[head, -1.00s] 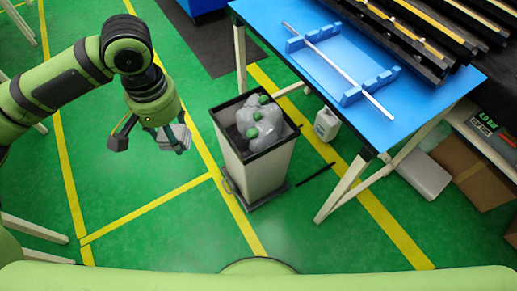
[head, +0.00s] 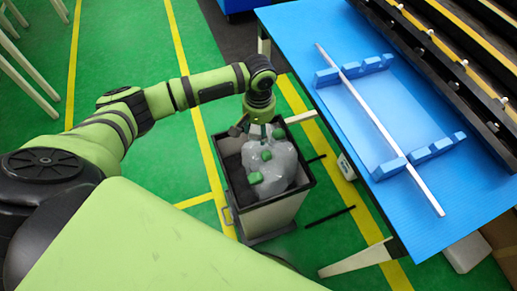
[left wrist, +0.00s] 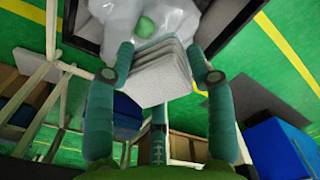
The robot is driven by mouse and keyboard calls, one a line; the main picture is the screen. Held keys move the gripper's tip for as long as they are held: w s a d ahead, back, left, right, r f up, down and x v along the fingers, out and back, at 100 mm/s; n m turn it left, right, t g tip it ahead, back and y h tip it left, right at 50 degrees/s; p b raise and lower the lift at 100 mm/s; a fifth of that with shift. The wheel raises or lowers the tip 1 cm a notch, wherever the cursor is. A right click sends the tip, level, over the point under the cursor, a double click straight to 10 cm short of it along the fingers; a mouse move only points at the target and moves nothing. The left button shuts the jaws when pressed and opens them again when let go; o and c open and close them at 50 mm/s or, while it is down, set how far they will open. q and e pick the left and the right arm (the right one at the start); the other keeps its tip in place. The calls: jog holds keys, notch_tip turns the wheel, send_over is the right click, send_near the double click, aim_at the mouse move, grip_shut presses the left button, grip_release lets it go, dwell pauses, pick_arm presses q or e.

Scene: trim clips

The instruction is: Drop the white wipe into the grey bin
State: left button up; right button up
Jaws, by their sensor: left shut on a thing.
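My left gripper (head: 258,131) is over the far part of the grey bin (head: 272,218), pointing down. In the left wrist view its two fingers (left wrist: 160,77) are shut on the white wipe (left wrist: 158,78), a folded, layered pale cloth. The wipe is hard to make out in the head view, behind the gripper and bottles. My right gripper is out of view.
A blue table (head: 440,225) stands right of the bin, with blue blocks (head: 437,147) and a long pale strip (head: 380,128) on it. A dark rack (head: 450,75) is at the upper right. Green floor with yellow lines is open left of the bin.

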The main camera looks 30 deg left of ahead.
pick_arm(q)
jog(key=f, duration=0.2)
jog(key=a+f, duration=0.1)
jog(key=f, duration=0.1)
jog(key=shift+s+a+b, duration=0.1)
jog(key=shift+s+b, duration=0.05)
jog(key=shift+b, duration=0.15)
notch_tip(320, 180, down, 6)
jog(key=b, duration=0.8)
jog(key=shift+f, duration=0.2)
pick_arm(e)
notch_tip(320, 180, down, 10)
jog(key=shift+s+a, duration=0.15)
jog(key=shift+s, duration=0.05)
pick_arm(q)
jog(key=shift+a, duration=0.1)
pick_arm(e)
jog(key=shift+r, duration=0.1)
pick_arm(q)
jog(key=o, duration=1.1)
jog(key=shift+r, duration=0.15)
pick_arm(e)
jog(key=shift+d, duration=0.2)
